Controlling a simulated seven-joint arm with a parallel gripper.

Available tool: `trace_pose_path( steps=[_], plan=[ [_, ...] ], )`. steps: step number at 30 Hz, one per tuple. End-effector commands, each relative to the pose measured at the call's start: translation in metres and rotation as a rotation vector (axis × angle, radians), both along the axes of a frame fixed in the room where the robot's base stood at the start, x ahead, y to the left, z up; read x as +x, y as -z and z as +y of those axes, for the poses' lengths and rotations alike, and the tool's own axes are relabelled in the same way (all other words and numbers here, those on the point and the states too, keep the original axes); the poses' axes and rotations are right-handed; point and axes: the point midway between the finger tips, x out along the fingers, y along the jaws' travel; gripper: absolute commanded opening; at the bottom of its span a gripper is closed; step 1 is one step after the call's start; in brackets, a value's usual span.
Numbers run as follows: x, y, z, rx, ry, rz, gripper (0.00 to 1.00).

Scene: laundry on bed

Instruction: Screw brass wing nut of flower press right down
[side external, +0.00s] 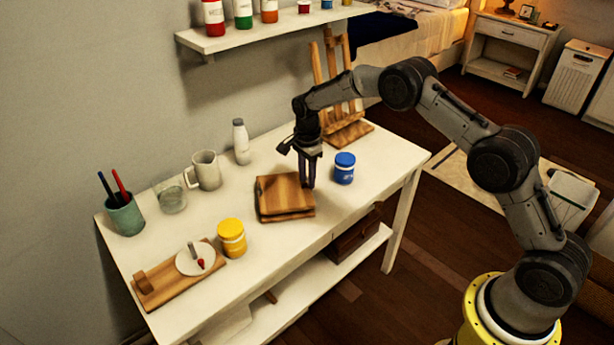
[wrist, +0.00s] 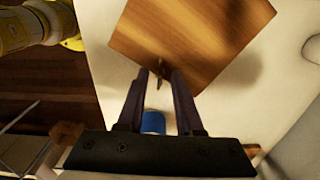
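The flower press (side external: 280,190) is two wooden boards, one above the other, lying on the white table. In the side view a gap shows between the boards. The wrist view shows its striped top board (wrist: 190,35). A small dark upright piece, which looks like the wing nut (wrist: 160,74), stands near the board's corner. My gripper (side external: 308,185) points down at the right corner of the press. In the wrist view my gripper's fingers (wrist: 161,76) are apart, one on each side of the nut, with gaps visible. The nut is hidden in the side view.
A blue-lidded jar (side external: 344,170) stands close to the right of my gripper. A yellow jar (side external: 232,238) stands left of the press. A white bottle (side external: 241,143), a mug (side external: 206,170) and an easel (side external: 340,90) stand behind. The table front (side external: 345,205) is clear.

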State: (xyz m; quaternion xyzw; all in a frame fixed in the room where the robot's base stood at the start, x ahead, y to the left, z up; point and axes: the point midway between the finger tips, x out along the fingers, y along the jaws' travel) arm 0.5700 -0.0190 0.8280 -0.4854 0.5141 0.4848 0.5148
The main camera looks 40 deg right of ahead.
Motion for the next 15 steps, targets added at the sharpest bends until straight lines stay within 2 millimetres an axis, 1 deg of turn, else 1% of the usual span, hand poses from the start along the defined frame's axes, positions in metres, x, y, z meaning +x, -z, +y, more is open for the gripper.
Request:
trace_pose_path(
  steps=[2, 5, 8, 15],
  plan=[
    [0.000, -0.003, 0.000, 0.000, 0.000, 0.000, 0.35],
    [0.001, -0.012, 0.000, 0.000, 0.000, -0.003, 0.35],
    [0.001, -0.030, 0.000, 0.000, 0.000, -0.005, 0.35],
    [0.001, -0.082, 0.000, 0.000, 0.000, -0.005, 0.35]
  ],
)
